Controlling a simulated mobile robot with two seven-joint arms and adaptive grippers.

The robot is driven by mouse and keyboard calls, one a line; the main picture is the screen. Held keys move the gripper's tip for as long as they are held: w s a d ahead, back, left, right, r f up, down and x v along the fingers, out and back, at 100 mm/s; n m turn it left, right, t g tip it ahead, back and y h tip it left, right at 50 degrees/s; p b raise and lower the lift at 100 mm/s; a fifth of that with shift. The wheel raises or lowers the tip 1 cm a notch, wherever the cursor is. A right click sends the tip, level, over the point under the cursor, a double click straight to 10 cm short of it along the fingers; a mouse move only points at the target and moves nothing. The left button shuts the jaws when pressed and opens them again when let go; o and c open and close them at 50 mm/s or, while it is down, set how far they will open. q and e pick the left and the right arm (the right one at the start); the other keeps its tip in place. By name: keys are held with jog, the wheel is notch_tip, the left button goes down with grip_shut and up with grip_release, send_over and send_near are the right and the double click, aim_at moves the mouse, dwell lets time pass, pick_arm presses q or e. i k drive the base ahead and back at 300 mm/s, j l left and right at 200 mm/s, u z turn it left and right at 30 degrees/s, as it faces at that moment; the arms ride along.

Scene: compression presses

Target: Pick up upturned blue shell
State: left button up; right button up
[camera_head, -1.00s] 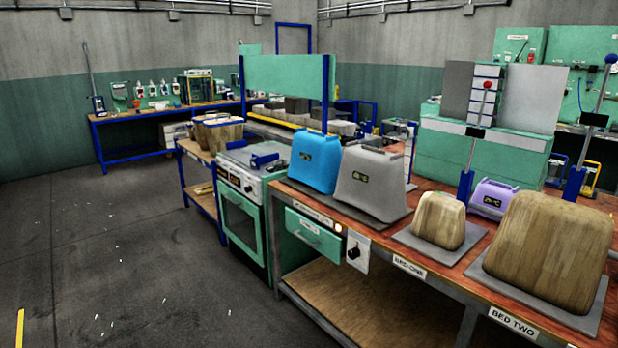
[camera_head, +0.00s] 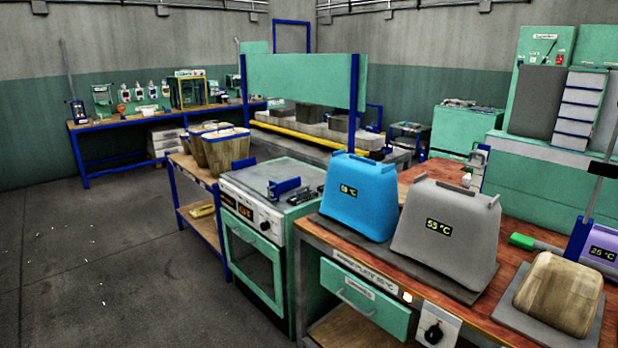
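The blue shell (camera_head: 361,196) stands upturned at the left end of the workbench, with its wide side down on a dark grey plate (camera_head: 345,237). A small display on its side reads about 58 °C. A grey shell (camera_head: 445,232) reading 55 °C stands close on its right, on the same plate. Neither of my grippers shows in the head view.
A green oven (camera_head: 254,250) with a blue-handled top stands left of the bench. A wooden form (camera_head: 560,294) and a purple shell (camera_head: 602,250) are at the right.

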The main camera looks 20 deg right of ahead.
aim_at(360, 193)
jog(key=i+z, duration=0.2)
jog(key=i, duration=0.25)
jog(key=i+j+z, duration=0.2)
jog(key=i, duration=0.2)
jog(key=i+j+z, duration=0.2)
jog(key=i, duration=0.2)
jog(key=i+j+z, duration=0.15)
jog(key=i, duration=0.3)
